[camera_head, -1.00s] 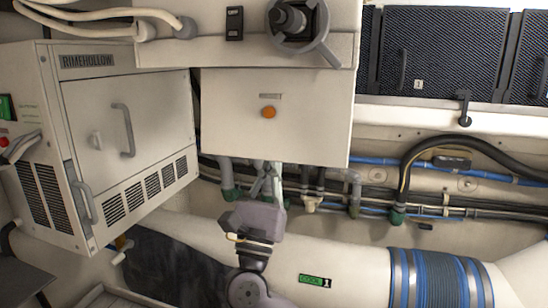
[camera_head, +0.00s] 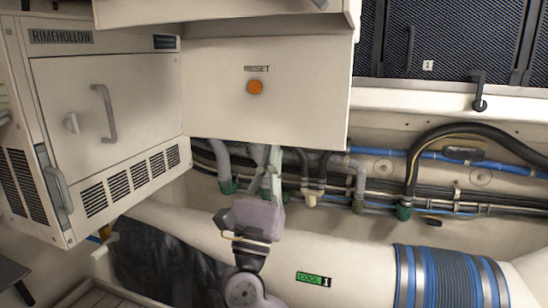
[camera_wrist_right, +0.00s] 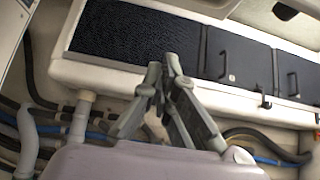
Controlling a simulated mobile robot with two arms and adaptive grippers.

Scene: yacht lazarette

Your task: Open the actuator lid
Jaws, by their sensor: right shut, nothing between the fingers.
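No part is labelled as the actuator lid, so I cannot tell for certain which one it is. A cream box with an orange RESET button (camera_head: 255,87) hangs at the upper middle of the head view. My right gripper (camera_head: 270,156) is upright just below this box's lower edge, in front of the pipes. Its fingers are shut and empty, and their upper ends are close to the box bottom. In the right wrist view the gripper (camera_wrist_right: 161,72) shows its fingertips together, with nothing between them. My left gripper is not in view.
A RIMEHOLLOW cabinet (camera_head: 100,110) with a grey door handle stands at the left. Pipes and cables (camera_head: 350,185) run along the wall behind the gripper. A large cream duct (camera_head: 350,262) crosses below. Dark mesh panels (camera_head: 450,40) are at the upper right.

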